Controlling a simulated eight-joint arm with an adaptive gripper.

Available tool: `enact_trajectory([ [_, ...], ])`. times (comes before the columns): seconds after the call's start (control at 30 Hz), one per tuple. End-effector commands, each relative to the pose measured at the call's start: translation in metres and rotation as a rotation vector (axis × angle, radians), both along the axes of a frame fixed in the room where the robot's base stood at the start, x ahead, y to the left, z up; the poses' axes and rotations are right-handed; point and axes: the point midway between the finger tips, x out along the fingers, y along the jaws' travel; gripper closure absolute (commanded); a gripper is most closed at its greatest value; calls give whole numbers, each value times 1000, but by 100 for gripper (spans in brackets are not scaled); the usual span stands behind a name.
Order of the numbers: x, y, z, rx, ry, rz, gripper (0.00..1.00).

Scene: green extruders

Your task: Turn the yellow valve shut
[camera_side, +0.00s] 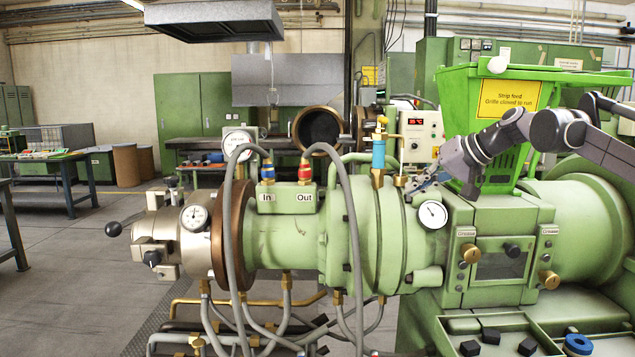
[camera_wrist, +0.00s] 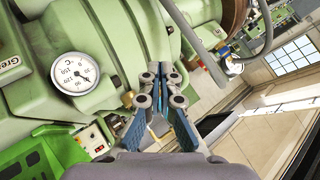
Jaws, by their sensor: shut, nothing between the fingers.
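The yellow valve (camera_side: 381,124) is a small yellow-brass handle on top of an upright blue body (camera_side: 378,154), which stands on the green extruder barrel in the side view. I cannot make out the yellow handle in the wrist view. My gripper (camera_side: 411,188) is low and to the right of the blue body, close above the barrel and apart from the yellow handle. In the wrist view my gripper (camera_wrist: 154,70) has its fingertips together with nothing visible held. The exact gap between the fingertips and the barrel is hard to tell.
A round dial (camera_side: 432,214) sits just below my gripper; a temperature dial (camera_wrist: 75,74) is left of it in the wrist view. A green hopper (camera_side: 520,95) stands to the right. Grey hoses (camera_side: 352,225) loop on the left. Open air lies above the barrel.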

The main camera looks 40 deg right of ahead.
Motion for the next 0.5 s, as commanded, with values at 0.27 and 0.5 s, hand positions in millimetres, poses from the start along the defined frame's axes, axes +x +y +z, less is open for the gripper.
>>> enact_trajectory([
  [0.27, -11, -63, 106, 419, -354, -267, 100],
  [0.5, -25, -90, 152, 568, -517, -341, 100],
])
